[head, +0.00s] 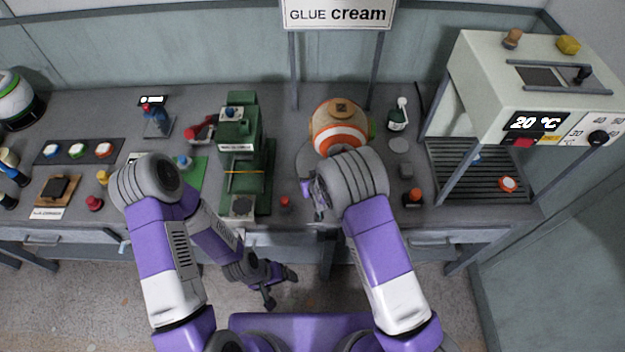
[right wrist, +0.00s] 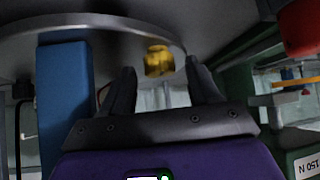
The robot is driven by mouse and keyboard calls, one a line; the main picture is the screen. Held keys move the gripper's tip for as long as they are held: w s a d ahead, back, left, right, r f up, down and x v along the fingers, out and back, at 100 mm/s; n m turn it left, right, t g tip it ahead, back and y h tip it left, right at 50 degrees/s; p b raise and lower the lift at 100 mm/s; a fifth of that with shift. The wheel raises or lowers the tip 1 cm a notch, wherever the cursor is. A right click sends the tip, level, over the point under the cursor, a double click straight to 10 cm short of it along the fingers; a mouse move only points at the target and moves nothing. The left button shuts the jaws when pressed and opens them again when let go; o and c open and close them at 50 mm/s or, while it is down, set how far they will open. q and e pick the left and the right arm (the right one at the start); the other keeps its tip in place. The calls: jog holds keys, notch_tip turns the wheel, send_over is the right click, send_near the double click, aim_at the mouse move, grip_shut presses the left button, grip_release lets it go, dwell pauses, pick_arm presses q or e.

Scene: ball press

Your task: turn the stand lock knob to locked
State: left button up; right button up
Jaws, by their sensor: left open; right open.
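A brass-yellow knob (right wrist: 158,60) shows in the right wrist view under the rim of a grey round plate (right wrist: 85,30). It looks like the stand lock knob; its locked or unlocked marking cannot be read. My right gripper (right wrist: 160,88) is open, its two fingers pointing at the knob, one on each side, with no clear contact. In the head view the stand's round plate (head: 308,158) carries an orange and white ball (head: 338,124); my right forearm covers part of it and the knob is hidden. My left gripper (head: 279,288) is open and empty, low in front of the bench.
A green press (head: 240,150) stands left of the stand. A small red knob (head: 285,202) sits between them near the bench front. A blue post (right wrist: 65,100) rises close left of my right fingers. A heater unit (head: 520,90) with a grille stands at the right.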

jog(key=shift+w+f, duration=0.15)
jog(key=shift+f, duration=0.05)
jog(key=c, duration=1)
jog(key=shift+c, duration=0.2)
